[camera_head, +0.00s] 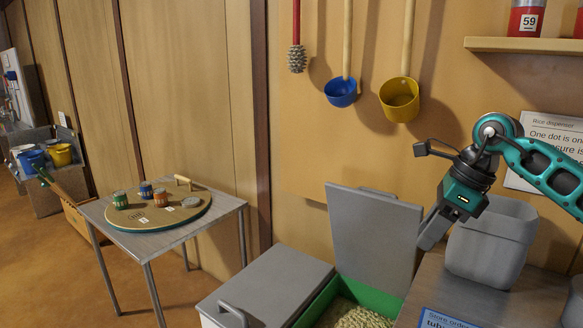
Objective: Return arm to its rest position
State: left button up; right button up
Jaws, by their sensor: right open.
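My right arm, teal and dark grey, comes in from the right edge. My right gripper (434,232) points down and to the left, open with nothing seen between its fingers. It appears above the right part of the open bin's raised grey lid (370,240) and left of a grey tub (490,240); the depth between them is hard to tell. My left gripper is not in view.
A green-lined bin (318,302) holds pale grains, beside a closed grey lid (268,288). Blue (341,92) and yellow (399,99) ladles hang on the wall. A side table (170,238) bears a round board (158,215) with several small jars. A shelf (520,45) juts out upper right.

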jog(key=s+a+t+y, duration=0.15)
jog(key=a+y, duration=0.65)
jog(key=a, duration=1)
jog(key=s+a+r+m+t+y, duration=0.2)
jog(key=a+r+m+t+y, duration=0.4)
jog(key=m, duration=0.4)
jog(key=s+d+f+m+t+h, duration=0.1)
jog(key=d+f+m+t+h, duration=0.2)
jog(key=d+f+m+h, duration=0.8)
jog(key=s+d+f+m+t+h, duration=0.2)
jog(key=d+f+m+t+h, duration=0.3)
jog(key=m, duration=1.2)
jog(key=s+f+m+g+h, duration=0.1)
jog(key=s+f+m+g, duration=0.3)
jog(key=s+f+g, duration=0.5)
jog(key=s+f+m+g+h, duration=0.1)
jog(key=s+f+m+g, duration=0.35)
jog(key=s, duration=0.95)
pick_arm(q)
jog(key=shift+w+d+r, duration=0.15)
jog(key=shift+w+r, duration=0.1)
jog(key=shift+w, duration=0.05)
pick_arm(e)
jog(key=w+a+f+n+t+y, duration=0.1)
jog(key=w+a+f+t+y, duration=0.1)
jog(key=w+f+t, duration=0.5)
notch_tip(320, 180, down, 3)
jog(key=shift+w+a+r, duration=0.1)
jog(key=shift+w+a, duration=0.25)
jog(key=shift+a, duration=0.15)
